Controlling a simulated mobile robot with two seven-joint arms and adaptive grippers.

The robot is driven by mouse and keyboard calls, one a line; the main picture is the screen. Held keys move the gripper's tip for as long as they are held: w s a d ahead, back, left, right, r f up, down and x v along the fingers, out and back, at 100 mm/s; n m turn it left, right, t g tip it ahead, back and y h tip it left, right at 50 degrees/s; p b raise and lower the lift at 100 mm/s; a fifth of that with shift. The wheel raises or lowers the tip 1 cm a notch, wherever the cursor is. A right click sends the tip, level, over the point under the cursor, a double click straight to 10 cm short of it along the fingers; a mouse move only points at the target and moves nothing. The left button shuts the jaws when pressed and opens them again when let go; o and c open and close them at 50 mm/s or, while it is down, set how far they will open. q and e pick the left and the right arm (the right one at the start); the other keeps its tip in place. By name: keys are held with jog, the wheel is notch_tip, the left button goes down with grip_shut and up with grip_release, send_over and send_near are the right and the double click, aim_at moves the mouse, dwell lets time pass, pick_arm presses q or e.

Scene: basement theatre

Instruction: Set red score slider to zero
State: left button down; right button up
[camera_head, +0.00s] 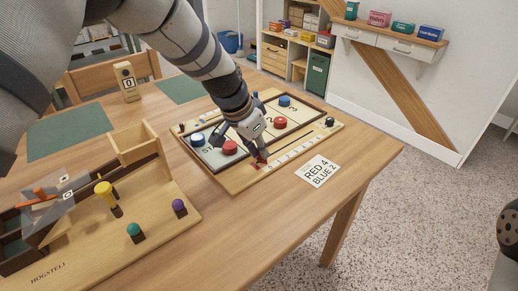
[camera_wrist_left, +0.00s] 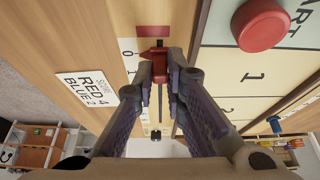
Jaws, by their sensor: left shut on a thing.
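The red score slider (camera_wrist_left: 159,58) shows in the left wrist view between the fingertips of my left gripper (camera_wrist_left: 160,68). The gripper is shut on it. The slider's pointed tip faces the white number scale (camera_wrist_left: 129,62), close to the "0". A flat red patch (camera_wrist_left: 152,31) lies just beyond the slider at that end. In the head view my left gripper (camera_head: 257,158) reaches down to the near edge of the game board (camera_head: 225,184). There the fingers partly hide the red slider (camera_head: 260,162). My right gripper is not in view.
A score card (camera_head: 318,171) reading "RED 4 BLUE 2" lies beside the board. A red puck (camera_head: 230,147) and a blue puck (camera_head: 284,101) are among those on the board. A wooden game with coloured pegs (camera_head: 104,190) stands at left. The table's right end is clear.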

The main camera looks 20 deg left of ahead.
pick_arm(q)
jog(key=shift+s+f, duration=0.15)
jog(key=c, duration=1.9)
grip_release()
jog(key=shift+a, duration=0.1)
jog(key=shift+r, duration=0.2)
jog(key=v, duration=1.2)
jog(key=shift+f, duration=0.1)
